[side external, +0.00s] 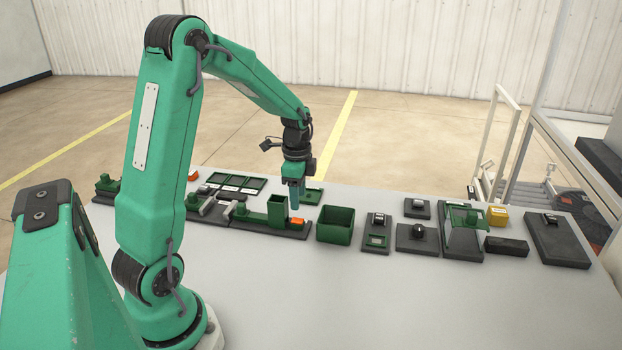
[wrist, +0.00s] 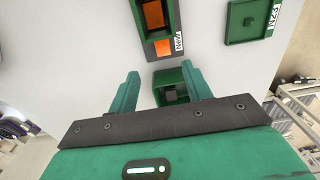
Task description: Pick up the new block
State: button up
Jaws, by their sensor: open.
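An orange block sits at the foot of the green upright holder, beside a "New" label; it shows in the wrist view (wrist: 162,48) and the side view (side external: 297,221). More orange shows inside the holder (wrist: 134,4) in the wrist view. The holder stands as a green tower (side external: 277,207) in the side view. My gripper (side external: 294,203) points down above this station, a little above the orange block. In the wrist view its two green fingers (wrist: 163,88) are apart with nothing held between them.
An open green bin (side external: 336,232) stands right of the holder. A green tray marked N23 (wrist: 246,22) lies at the upper right of the wrist view. Several dark fixtures (side external: 417,237) and a yellow block (side external: 497,216) stand farther right. The table's front (side external: 330,300) is clear.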

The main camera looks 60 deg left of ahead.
aim_at(297, 220)
jog(key=shift+a+f, duration=0.3)
jog(key=shift+f, duration=0.1)
jog(key=shift+f, duration=1.3)
jog(key=shift+f, duration=0.1)
jog(key=shift+a+f, duration=0.15)
jog(key=shift+f, duration=2.3)
grip_shut()
